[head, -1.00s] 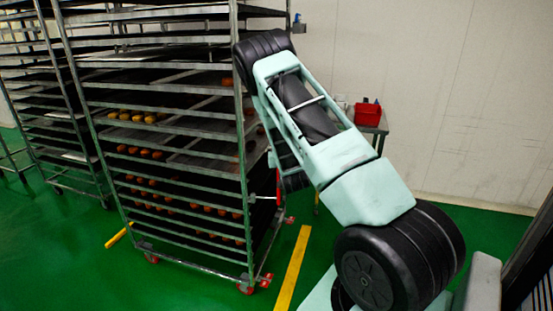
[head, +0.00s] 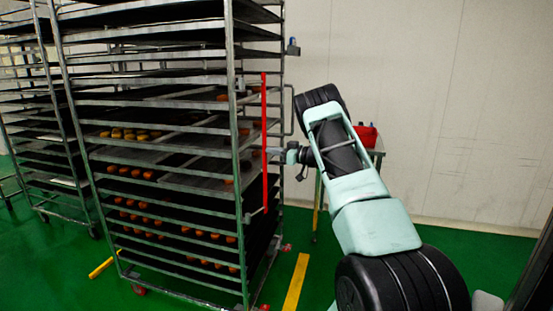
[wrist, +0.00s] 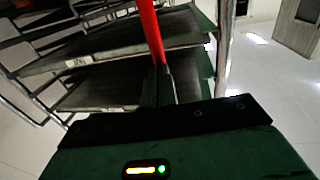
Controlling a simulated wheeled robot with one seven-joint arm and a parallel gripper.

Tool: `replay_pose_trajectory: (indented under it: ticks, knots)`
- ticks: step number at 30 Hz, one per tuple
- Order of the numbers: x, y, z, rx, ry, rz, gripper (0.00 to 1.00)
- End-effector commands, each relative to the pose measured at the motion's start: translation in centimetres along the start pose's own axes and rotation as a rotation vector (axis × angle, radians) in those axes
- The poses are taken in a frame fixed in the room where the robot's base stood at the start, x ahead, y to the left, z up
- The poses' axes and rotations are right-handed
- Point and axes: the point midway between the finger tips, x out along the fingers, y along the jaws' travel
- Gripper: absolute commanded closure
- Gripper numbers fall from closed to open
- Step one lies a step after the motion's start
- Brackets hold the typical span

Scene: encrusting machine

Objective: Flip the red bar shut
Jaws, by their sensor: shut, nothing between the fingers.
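The red bar (head: 264,110) stands upright along the right side of the near rack, by its open tray side. In the wrist view the red bar (wrist: 151,30) runs from the top edge down to my fingertips. My gripper (head: 271,153) is at the bar's mid-height, coming from the right, with its tips at or very near the bar. In the wrist view my gripper (wrist: 164,72) has its narrow fingers together, with nothing held between them. I cannot tell whether the fingers touch the bar.
The tall metal rack (head: 232,190) holds many trays, some with orange-brown buns (head: 130,172). A second rack (head: 20,100) stands behind at left. A red bin (head: 367,137) sits on a small table near the wall.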

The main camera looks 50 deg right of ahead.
Motion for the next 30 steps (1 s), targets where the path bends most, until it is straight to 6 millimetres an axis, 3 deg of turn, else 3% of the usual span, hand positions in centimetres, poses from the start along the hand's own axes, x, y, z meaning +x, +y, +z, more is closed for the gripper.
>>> replay_pose_trajectory:
  ticks: [5, 15, 30]
  knots:
    - [1.2, 0.6, 0.2, -0.003, 0.000, -0.149, 1.00]
    - [3.1, 0.9, 0.0, 0.000, 0.001, -0.141, 1.00]
    - [4.0, 0.9, -0.1, 0.000, 0.004, -0.141, 1.00]
